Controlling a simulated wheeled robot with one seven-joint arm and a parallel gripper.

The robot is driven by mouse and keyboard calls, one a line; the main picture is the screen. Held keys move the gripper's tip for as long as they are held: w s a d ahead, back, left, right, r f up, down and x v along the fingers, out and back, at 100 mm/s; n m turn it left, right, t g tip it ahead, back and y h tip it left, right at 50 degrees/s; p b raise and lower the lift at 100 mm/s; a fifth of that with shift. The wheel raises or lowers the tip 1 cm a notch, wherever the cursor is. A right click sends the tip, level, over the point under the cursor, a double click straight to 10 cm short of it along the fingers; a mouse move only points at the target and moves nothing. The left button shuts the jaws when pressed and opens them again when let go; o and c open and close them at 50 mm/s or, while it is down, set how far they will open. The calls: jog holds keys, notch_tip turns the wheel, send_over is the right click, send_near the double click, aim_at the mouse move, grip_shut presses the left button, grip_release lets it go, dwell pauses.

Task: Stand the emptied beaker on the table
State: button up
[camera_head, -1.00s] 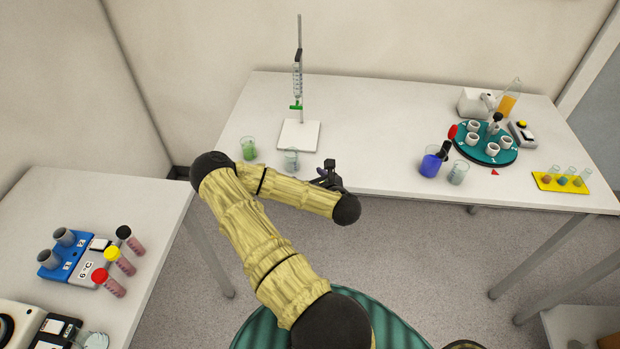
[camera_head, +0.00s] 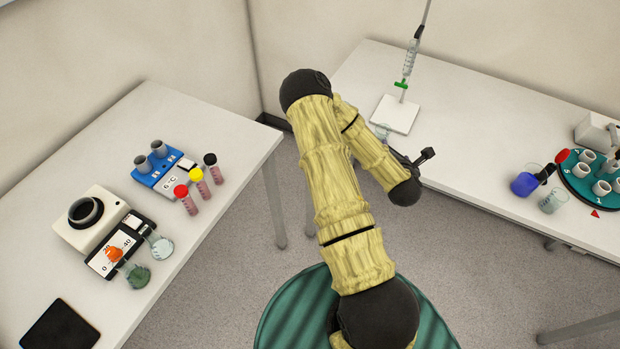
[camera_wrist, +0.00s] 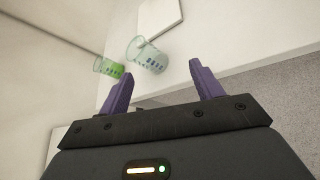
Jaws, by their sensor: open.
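A clear beaker (camera_wrist: 147,56) with markings stands upright on the table (camera_wrist: 185,58) in the wrist view, just ahead of my fingers and apart from them. In the head view the beaker (camera_head: 383,130) is mostly hidden behind my arm. Beside it in the wrist view is a beaker with green liquid (camera_wrist: 108,67); my arm hides that one in the head view. My gripper (camera_wrist: 160,72) is open, with nothing between its purple fingers. In the head view my gripper (camera_head: 424,156) is by the table's front edge, right of the clear beaker.
A burette stand (camera_head: 398,114) rises behind the beakers. A blue-filled beaker (camera_head: 525,184), another beaker (camera_head: 553,202) and a teal carousel (camera_head: 580,185) stand to the right. The left table holds a blue tube block (camera_head: 163,175), capped tubes and flasks. Bare tabletop lies between the stand and blue beaker.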

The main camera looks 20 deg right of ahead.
jog(key=a+r+m+g+y, duration=0.1)
jog(key=a+r+m+g, duration=0.2)
jog(key=a+m, duration=0.5)
jog(key=a+r+m+g+y, duration=0.2)
jog(key=a+m, duration=0.5)
jog(key=m, duration=0.2)
jog(key=s+a+r+m+g+y, duration=0.1)
jog(key=s+a+r+m, duration=0.2)
jog(key=s+a+r, duration=0.2)
jog(key=s+a+r+m+g+y, duration=0.2)
jog(key=s+a+r, duration=0.3)
jog(key=a, duration=0.6)
jog(key=shift+m+g, duration=0.3)
jog(key=shift+m, duration=0.6)
